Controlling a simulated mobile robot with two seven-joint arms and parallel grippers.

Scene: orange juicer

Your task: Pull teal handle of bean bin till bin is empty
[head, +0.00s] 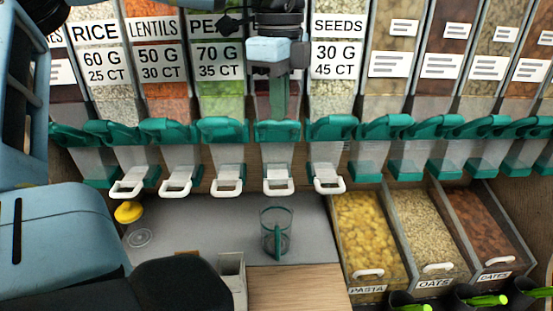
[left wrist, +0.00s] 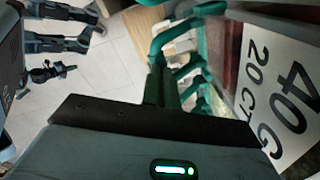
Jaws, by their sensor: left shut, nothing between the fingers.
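The bean bin is the dark red bin (head: 262,88) between the peas and seeds bins. Its name label is hidden in the head view by my left gripper (head: 279,112). In the left wrist view a label reading 40 G, 20 CT (left wrist: 277,100) stands close at the right. The teal handle (head: 278,131) sits across the bin's lower front. My left gripper is shut and empty just above it, fingers pointing down; contact cannot be told. It also shows in the left wrist view (left wrist: 160,88). A small dark gripper-like part (left wrist: 45,73), perhaps my right gripper, is too small to judge.
A clear cup (head: 275,232) with a teal grip stands on the grey counter (head: 220,215) below the bins. Neighbouring bins have similar teal handles (head: 225,130) and white pulls (head: 227,188). Open pasta (head: 368,230), oats (head: 437,225) and dates bins (head: 485,220) stand at right.

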